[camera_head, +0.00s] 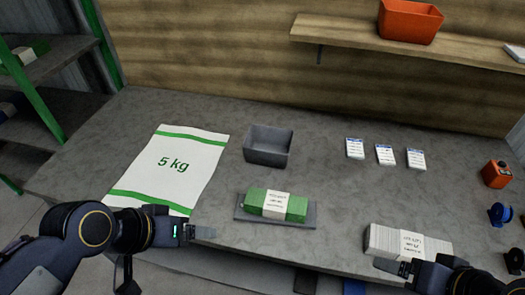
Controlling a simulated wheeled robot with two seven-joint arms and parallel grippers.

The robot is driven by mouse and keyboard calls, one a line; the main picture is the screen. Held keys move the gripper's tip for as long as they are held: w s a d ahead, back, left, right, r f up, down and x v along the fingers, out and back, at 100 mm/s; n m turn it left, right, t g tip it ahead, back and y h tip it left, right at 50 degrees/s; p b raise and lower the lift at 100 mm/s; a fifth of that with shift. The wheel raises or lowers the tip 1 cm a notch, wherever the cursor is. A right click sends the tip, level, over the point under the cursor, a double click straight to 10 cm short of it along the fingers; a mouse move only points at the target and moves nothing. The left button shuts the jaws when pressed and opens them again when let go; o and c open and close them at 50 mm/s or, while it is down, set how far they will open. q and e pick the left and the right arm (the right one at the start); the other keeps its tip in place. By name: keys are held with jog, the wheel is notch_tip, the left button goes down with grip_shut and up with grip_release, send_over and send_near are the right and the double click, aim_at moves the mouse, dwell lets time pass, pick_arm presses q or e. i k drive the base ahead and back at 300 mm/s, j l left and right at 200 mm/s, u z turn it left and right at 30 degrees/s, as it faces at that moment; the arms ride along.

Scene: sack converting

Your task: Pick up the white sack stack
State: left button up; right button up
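The white sack stack (378,238) is a flat white bundle with a printed paper band around its middle. It lies near the front edge of the grey table at the lower right. My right gripper (384,264) is just in front of its lower edge in the picture; I cannot tell whether they touch. Its fingers are too small and dark to show whether they are open. My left gripper (204,232) is over the table's front edge, below the large white sack and well away from the stack. Its opening cannot be made out, and I see nothing held in it.
A white and green "5 kg" sack (172,165) lies flat at left. A grey bin (268,146) stands behind a green banded stack (265,203) on a grey tray (243,217). Small cards (385,155), an orange device (496,174) and blue spools (500,214) are at right.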

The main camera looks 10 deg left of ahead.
aim_at(392, 244)
jog(key=z, duration=1.3)
jog(key=u, duration=1)
jog(key=l+u, duration=0.2)
jog(key=u, duration=0.2)
jog(key=l+u, duration=0.2)
jog(key=u, duration=0.2)
jog(key=l+u, duration=0.2)
jog(key=u, duration=0.2)
jog(key=k+l+u, duration=0.1)
jog(key=u, duration=0.3)
jog(key=k+l+u, duration=0.1)
jog(key=u, duration=0.3)
jog(key=k+l+u, duration=0.5)
jog(key=k+l, duration=0.5)
jog(key=k, duration=0.15)
